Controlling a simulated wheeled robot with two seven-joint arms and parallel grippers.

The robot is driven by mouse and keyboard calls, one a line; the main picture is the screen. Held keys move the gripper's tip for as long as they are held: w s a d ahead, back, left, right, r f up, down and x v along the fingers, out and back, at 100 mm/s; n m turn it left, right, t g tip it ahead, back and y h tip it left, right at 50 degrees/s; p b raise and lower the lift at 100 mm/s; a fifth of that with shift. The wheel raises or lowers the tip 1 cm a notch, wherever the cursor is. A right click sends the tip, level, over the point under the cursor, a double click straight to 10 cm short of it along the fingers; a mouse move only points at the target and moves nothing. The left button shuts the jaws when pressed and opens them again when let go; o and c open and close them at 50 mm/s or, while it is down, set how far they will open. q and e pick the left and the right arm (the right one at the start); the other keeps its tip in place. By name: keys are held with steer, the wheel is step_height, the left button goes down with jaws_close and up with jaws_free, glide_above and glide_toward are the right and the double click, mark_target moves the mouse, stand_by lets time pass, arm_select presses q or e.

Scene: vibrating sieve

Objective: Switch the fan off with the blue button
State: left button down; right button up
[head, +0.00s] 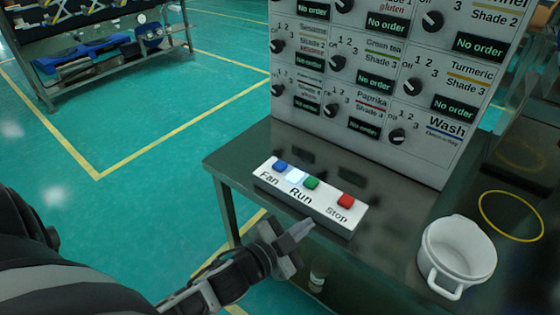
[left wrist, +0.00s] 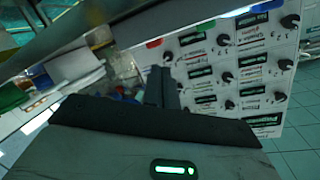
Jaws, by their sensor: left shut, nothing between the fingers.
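The white button box (head: 322,210) lies on the dark table and is marked Fan, Run and Stop. Its blue button (head: 280,166) is at the left end above "Fan", with a bright pale-blue lit square (head: 296,176) beside it. A green button (head: 311,183) and a red button (head: 346,200) follow to the right. My left gripper (head: 306,228) is shut and empty, near the front side of the box below "Run". It appears apart from the blue button. My right gripper is out of view.
A white panel (head: 385,165) with knobs and "No order" displays stands behind the box. A white pot (head: 457,262) and a yellow ring (head: 482,212) are on the table (head: 235,163) to the right. A shelf (head: 100,70) stands far left; the green floor between is clear.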

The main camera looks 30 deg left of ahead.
arm_select(q)
steer(key=w+r+m+g+h+p, duration=0.2)
steer(key=w+r+m+h, duration=0.7)
steer(key=m, duration=0.7)
steer(key=w+a+r+m+g+y+p, duration=0.1)
steer(key=w+a+m+g+y, duration=0.1)
steer(key=a, duration=0.6)
steer(key=w+a+r+m+g+y, duration=0.1)
steer(key=w+a+m+g+y, duration=0.2)
steer(key=a+y, duration=0.4)
steer(key=shift+w+a+m+p, duration=0.2)
steer(key=shift+a+m+p, duration=0.15)
steer(key=shift+a+m, duration=0.35)
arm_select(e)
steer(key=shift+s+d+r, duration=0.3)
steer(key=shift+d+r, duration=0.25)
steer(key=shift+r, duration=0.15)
